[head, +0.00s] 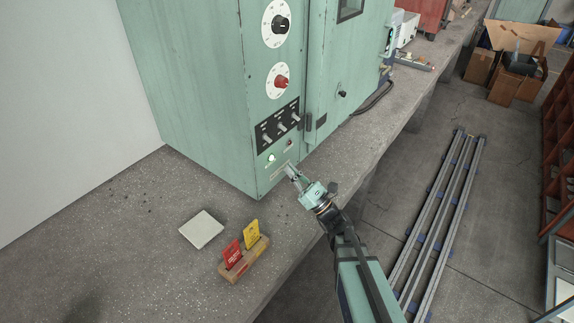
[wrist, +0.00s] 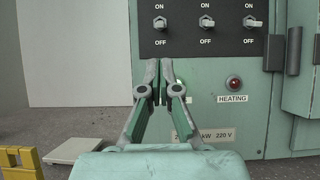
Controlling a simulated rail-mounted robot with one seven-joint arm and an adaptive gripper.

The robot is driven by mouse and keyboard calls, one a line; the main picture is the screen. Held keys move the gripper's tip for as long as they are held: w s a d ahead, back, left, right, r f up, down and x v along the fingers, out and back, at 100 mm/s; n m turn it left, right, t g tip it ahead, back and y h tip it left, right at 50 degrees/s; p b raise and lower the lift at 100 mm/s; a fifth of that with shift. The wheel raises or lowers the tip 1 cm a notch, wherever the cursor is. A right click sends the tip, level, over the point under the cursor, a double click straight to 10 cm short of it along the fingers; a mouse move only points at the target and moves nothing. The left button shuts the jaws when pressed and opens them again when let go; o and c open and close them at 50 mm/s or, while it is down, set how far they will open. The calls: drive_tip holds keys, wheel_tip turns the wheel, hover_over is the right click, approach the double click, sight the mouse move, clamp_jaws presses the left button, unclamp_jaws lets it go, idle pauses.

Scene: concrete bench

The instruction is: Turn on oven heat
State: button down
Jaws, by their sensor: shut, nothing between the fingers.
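The oven is a green cabinet (head: 200,90) on the bench. Its front has a black panel (head: 277,126) with three toggle switches marked ON above and OFF below. In the wrist view the left switch (wrist: 160,23), middle switch (wrist: 207,21) and right switch (wrist: 251,21) show; their exact positions are hard to tell. A green lamp (head: 271,157) glows below the panel. My gripper (head: 289,168) is shut and empty, in front of the lower front, below the switches. Its fingertips (wrist: 159,72) hide part of the front.
A black-knob dial (head: 281,23) and a red-knob dial (head: 281,82) are above the panel. A pale square plate (head: 201,229) and a wooden holder (head: 245,260) with red and yellow cards lie on the bench at the front left.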

sight(264, 140)
drive_tip(key=p+x, duration=0.2)
drive_tip(key=x, duration=0.6)
drive_tip(key=shift+w+a+r, duration=0.1)
drive_tip(key=shift+a, duration=0.1)
drive_tip(key=shift+r+p, duration=0.1)
drive_tip(key=shift+p, duration=0.35)
